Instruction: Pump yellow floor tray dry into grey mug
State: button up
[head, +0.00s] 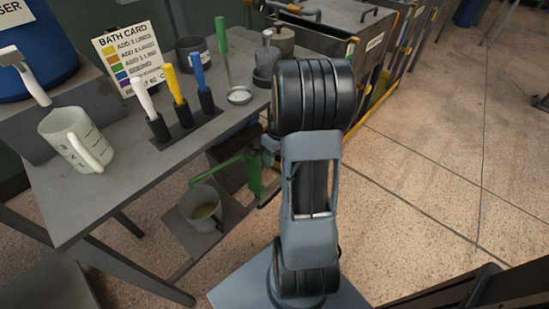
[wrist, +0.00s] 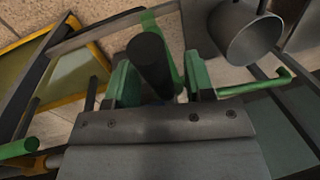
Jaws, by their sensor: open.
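The grey mug (head: 203,221) stands on a low shelf plate beside the table, with some yellowish content at its bottom. It also shows at the top of the wrist view (wrist: 245,40). A green pump part (head: 222,167) passes close above the mug. My gripper (wrist: 160,85) is open, with a black cylindrical grip (wrist: 149,58) between its green-padded fingers; I cannot tell whether they touch it. In the wrist view a yellow-edged tray (wrist: 70,98) lies at left, with a dull greenish surface. My arm hides the gripper in the head view.
The grey table (head: 85,205) holds a pale measuring jug (head: 67,140), a bath card (head: 128,60), white, yellow and blue handled tools (head: 175,84) in a dark rack, and a small dish (head: 239,95). Grey bins (head: 325,25) stand behind. The tiled floor (head: 440,150) at right is clear.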

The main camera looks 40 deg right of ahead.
jog(key=shift+f, duration=0.1)
jog(key=shift+c, duration=0.3)
grip_shut()
